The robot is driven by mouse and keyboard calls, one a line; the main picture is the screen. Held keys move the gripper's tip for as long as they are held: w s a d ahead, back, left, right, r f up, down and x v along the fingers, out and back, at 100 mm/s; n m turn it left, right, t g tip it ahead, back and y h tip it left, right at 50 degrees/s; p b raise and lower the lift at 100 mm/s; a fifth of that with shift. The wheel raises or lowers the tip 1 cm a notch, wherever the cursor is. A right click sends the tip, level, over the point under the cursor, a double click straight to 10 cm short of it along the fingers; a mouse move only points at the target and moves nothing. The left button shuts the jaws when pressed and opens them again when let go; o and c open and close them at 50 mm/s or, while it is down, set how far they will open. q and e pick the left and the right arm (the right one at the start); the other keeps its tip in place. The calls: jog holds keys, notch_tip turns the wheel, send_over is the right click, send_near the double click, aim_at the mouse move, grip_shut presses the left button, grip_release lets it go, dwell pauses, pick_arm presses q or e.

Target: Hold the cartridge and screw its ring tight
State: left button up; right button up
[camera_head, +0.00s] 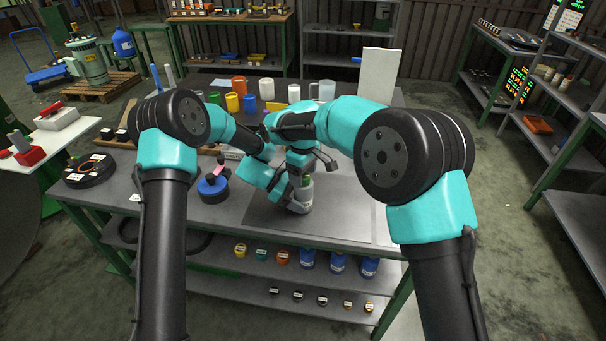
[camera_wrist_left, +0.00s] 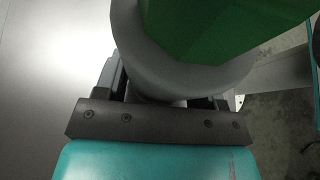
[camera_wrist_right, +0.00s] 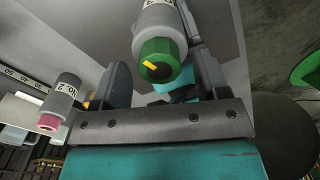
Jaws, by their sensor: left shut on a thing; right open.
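The cartridge (camera_head: 305,194) is a grey cylinder standing upright over the table. Its green ring (camera_wrist_right: 161,58), with a dark centre and a yellow mark, is at the near end in the right wrist view; the ring (camera_wrist_left: 215,35) fills the top of the left wrist view. My left gripper (camera_head: 297,205) is shut on the grey body low down; its fingertips are mostly hidden behind the cartridge. My right gripper (camera_head: 303,168) is open above it. In the right wrist view the ring shows between the spread fingers, apart from both.
Another grey cylinder with a pink end (camera_wrist_right: 62,98) stands to the side in the right wrist view. A blue and black round object (camera_head: 212,189) is left of my grippers. Cups and mugs (camera_head: 268,90) line the table's back. The table's front right (camera_head: 345,215) is clear.

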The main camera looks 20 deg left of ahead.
notch_tip(320, 180, up, 12)
jog(key=shift+f, duration=0.2)
dwell(0.4)
pick_arm(q)
jog(key=o, duration=1.3)
jog(key=shift+a+r, duration=0.1)
jog(key=v, duration=1.1)
jog(key=shift+a+r, duration=0.15)
jog(key=shift+a, duration=0.2)
jog(key=shift+a, duration=0.1)
